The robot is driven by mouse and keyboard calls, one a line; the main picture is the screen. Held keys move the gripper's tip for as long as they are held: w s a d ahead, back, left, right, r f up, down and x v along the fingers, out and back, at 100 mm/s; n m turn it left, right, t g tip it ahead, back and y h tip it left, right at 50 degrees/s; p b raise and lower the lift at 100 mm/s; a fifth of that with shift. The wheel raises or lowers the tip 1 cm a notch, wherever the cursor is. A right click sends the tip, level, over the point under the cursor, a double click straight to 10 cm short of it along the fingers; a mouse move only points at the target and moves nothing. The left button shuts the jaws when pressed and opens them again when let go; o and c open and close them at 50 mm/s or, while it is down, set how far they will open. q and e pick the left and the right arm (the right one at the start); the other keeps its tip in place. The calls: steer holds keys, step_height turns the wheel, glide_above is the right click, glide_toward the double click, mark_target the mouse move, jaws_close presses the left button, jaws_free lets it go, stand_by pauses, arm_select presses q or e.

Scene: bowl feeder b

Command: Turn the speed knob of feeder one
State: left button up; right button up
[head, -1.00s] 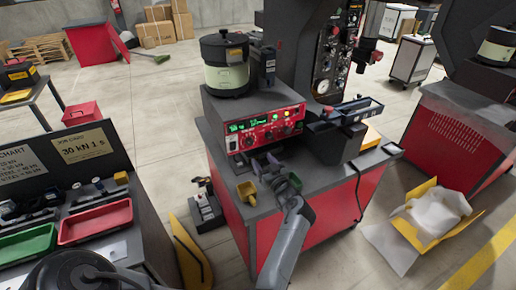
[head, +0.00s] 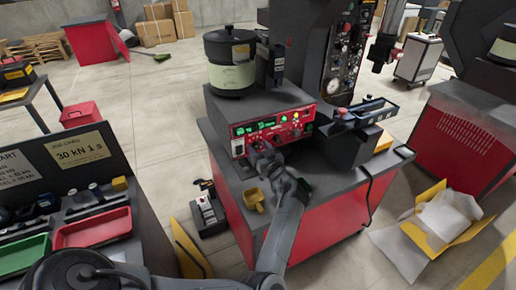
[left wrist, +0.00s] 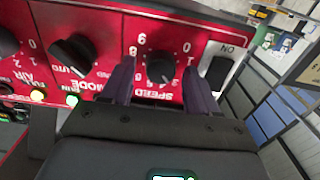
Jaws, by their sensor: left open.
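The bowl feeder (head: 231,75) stands on a red-sided bench, above its red control panel (head: 275,128). In the left wrist view the panel appears upside down, and the black speed knob (left wrist: 160,68) shows with numbers around it. My left gripper (head: 262,152) is at the lower left of the panel front. In the wrist view its open fingers (left wrist: 160,85) reach toward the panel, one on each side of the speed knob. I cannot tell whether they touch it. In the head view the gripper hides this knob. My right gripper is not in view.
Beside the speed knob are the mode knob (left wrist: 73,55) and a dark switch (left wrist: 217,72). A yellow scoop (head: 254,199) lies on the bench near my left arm. A linear feeder track (head: 362,110) sits to the right.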

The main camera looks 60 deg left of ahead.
arm_select(q)
steer(key=shift+d, duration=0.1)
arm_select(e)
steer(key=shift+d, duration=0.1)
arm_select(q)
steer(key=shift+c, duration=0.6)
steer(key=c, duration=0.9)
steer(key=shift+r+m+p, duration=0.15)
steer(key=shift+m+p, duration=1.05)
steer(key=shift+p, duration=0.2)
steer(key=shift+m+p, duration=0.7)
steer(key=shift+m, duration=0.3)
steer(key=shift+m+p, duration=0.35)
steer(key=shift+m, duration=0.25)
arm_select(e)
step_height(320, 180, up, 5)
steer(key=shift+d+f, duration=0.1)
arm_select(q)
steer(key=shift+f, duration=0.2)
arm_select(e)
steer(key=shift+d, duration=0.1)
